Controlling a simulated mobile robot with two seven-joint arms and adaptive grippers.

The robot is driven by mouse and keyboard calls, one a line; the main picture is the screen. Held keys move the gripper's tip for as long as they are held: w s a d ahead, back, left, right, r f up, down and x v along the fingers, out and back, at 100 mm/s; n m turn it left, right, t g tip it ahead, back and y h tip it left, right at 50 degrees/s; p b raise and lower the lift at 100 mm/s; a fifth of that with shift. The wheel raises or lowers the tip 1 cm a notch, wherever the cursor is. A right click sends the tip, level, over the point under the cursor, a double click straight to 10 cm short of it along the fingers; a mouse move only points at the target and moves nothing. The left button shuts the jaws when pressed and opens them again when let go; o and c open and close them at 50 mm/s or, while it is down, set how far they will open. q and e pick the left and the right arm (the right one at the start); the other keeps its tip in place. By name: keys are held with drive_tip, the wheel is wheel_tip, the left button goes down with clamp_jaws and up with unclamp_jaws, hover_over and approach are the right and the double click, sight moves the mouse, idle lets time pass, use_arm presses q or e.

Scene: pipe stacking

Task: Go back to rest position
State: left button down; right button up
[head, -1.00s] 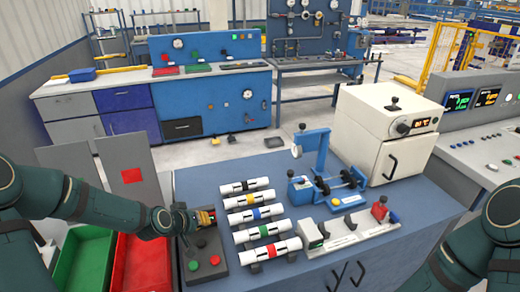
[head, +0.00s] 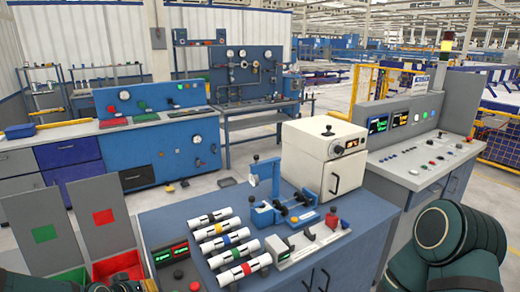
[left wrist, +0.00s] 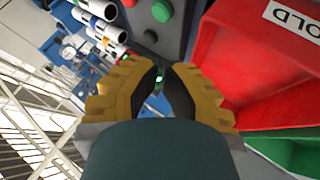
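My left gripper shows at the bottom edge of the head view, mostly cut off, low in front of the red bin. In the left wrist view my left gripper (left wrist: 161,72) has its yellow-backed fingers drawn together with only a narrow gap at the tips. I see nothing held between them. The grey button box (left wrist: 165,35), with red, green and dark buttons, lies beyond the fingertips and apart from them. My right arm (head: 450,245) is bent at the lower right of the head view; its gripper is outside the picture.
White pipes with coloured bands (head: 222,237) lie in a row on the blue bench (head: 170,218). A blue fixture (head: 265,190) and white oven (head: 318,165) stand to the right. A red bin (head: 118,264) and green bin (head: 68,279) are at the left.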

use_arm(q)
drive_tip(key=shift+m+g+h, duration=0.4)
drive_tip(key=shift+g+h, duration=0.3)
drive_tip(key=shift+g, duration=0.1)
drive_tip(key=d+f, duration=0.1)
drive_tip(key=d, duration=0.1)
drive_tip(key=s+d+f, duration=0.1)
drive_tip(key=d+f, duration=0.1)
drive_tip(key=d, duration=0.1)
drive_tip(key=d+f, duration=0.1)
drive_tip(key=d, duration=0.2)
drive_tip(key=shift+s+f, duration=0.2)
drive_tip(key=shift+s, duration=0.2)
drive_tip(key=s+d+f+m+g, duration=0.1)
drive_tip(key=s+d+f+g, duration=0.1)
drive_tip(key=s+d+f, duration=0.2)
drive_tip(key=s+d+f+m+g, duration=0.2)
drive_tip(key=s+d+f, duration=0.3)
drive_tip(key=s+d, duration=0.3)
drive_tip(key=s+g, duration=0.1)
drive_tip(key=s, duration=0.2)
drive_tip(key=shift+d, duration=0.4)
drive_tip(key=shift+f, duration=0.1)
